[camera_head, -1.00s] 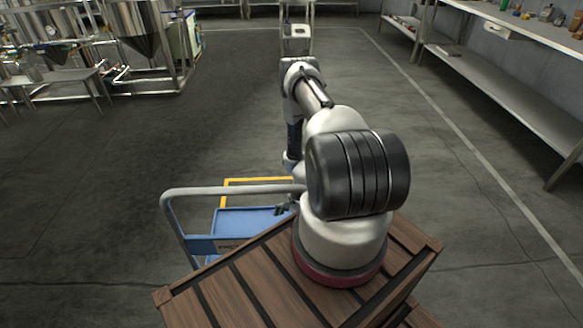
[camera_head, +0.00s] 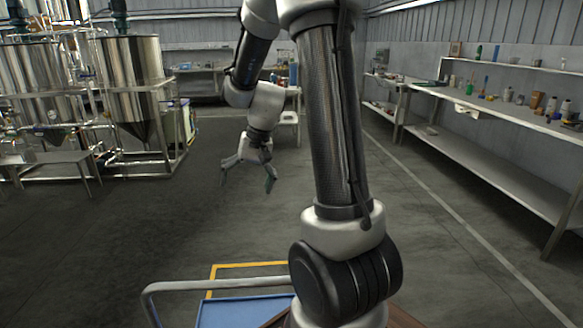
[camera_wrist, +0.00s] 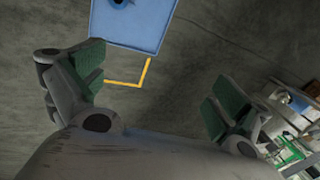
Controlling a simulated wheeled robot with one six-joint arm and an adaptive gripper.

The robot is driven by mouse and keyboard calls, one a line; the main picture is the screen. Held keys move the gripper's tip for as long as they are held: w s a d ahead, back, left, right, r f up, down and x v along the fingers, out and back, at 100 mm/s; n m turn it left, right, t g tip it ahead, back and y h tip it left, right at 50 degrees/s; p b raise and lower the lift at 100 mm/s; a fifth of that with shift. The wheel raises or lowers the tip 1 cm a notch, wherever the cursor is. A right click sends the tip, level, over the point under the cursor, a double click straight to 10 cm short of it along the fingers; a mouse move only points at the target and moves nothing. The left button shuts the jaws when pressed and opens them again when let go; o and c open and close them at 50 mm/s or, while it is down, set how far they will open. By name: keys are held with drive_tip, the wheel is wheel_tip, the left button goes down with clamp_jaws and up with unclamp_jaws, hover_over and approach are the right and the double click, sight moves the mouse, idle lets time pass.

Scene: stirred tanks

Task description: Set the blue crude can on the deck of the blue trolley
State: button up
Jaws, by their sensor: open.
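The blue trolley's deck (camera_head: 245,314) shows at the bottom of the head view, partly cut off by the frame and covered by my arm. In the wrist view the blue deck (camera_wrist: 140,28) fills the top middle. A small dark blue round thing (camera_wrist: 120,3) sits on it, cut by the top edge; it may be the blue crude can, but too little shows to be sure. My gripper (camera_head: 246,180) is open and empty, raised beyond the trolley in the head view. In the wrist view its green-padded fingers (camera_wrist: 155,90) are wide apart with nothing between them.
The trolley's grey handle (camera_head: 210,286) and a yellow floor outline (camera_head: 245,267) are near. Steel tanks (camera_head: 130,85) stand at left. A long shelved bench (camera_head: 490,100) runs along the right, with several small items. The floor between is clear.

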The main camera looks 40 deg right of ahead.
drive_tip(key=s+r+n+t+h, duration=0.1)
drive_tip(key=s+r+n, duration=0.2)
drive_tip(key=s+r, duration=0.3)
drive_tip(key=s+a+r+n+t+h, duration=0.1)
drive_tip(key=s+r+n, duration=0.2)
drive_tip(key=s+r, duration=0.4)
drive_tip(key=s, duration=0.8)
drive_tip(key=shift+s+a+h, duration=0.15)
drive_tip(key=shift+s+h, duration=0.1)
drive_tip(key=shift+h, duration=0.15)
